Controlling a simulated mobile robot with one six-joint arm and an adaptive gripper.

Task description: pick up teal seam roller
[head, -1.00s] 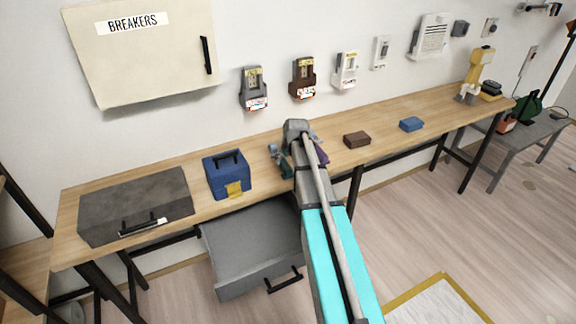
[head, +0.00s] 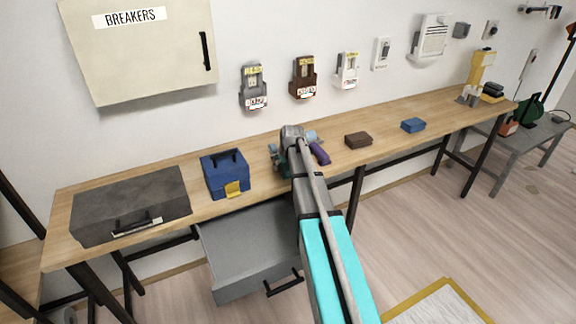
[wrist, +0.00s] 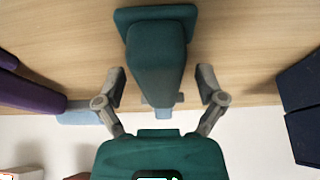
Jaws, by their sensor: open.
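The teal seam roller (wrist: 155,55) is in the upper middle of the wrist view, over the wooden bench top. Its wide end is at the top and its narrower body points toward my gripper. My gripper (wrist: 162,85) is open, with one finger on each side of that narrower body. Gaps show between the fingers and the roller. In the head view my arm hides most of the roller and the fingers; only a small teal patch shows left of the wrist.
A purple item (head: 320,153) and a light blue piece (head: 312,137) lie close right of my wrist. A blue toolbox (head: 226,176) stands to the left, near an open grey drawer (head: 240,262). Brown (head: 358,140) and blue (head: 413,125) boxes sit farther right.

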